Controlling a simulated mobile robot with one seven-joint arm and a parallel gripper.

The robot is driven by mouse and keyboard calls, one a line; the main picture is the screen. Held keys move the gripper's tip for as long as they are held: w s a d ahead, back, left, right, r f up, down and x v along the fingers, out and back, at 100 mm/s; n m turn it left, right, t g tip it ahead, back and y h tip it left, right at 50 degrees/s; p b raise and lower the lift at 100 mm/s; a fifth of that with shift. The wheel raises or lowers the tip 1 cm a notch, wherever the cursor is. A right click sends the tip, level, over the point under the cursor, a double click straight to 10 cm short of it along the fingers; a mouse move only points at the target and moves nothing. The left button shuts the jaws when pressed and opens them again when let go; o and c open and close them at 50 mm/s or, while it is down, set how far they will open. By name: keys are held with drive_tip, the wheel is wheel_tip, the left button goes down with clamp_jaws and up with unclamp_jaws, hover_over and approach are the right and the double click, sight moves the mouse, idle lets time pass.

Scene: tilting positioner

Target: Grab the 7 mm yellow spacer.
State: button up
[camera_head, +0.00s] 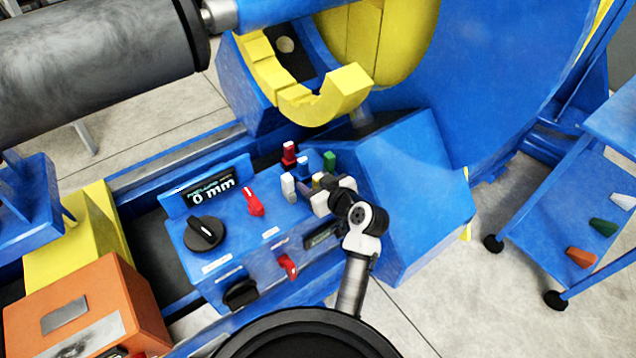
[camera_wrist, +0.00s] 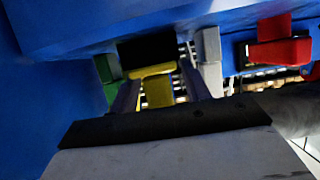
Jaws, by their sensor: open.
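The yellow spacer (camera_head: 317,180) stands among the coloured spacers on the blue control box and is partly hidden by my gripper (camera_head: 324,194) in the head view. In the wrist view the yellow spacer (camera_wrist: 158,90) shows between my two open fingers, one on each side. I cannot tell whether either finger touches it. The size marking is not readable.
A green spacer (camera_head: 329,160), a white one (camera_head: 288,186), a blue one (camera_head: 303,166) and a red one (camera_head: 289,154) stand close by. A red switch (camera_head: 253,202) and a black knob (camera_head: 204,233) are to the left. A blue cart (camera_head: 566,215) holds coloured pieces at right.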

drive_tip(key=shift+w, duration=0.1)
drive_tip(key=shift+c, duration=0.5)
clamp_jaws()
drive_tip(key=shift+r, duration=0.1)
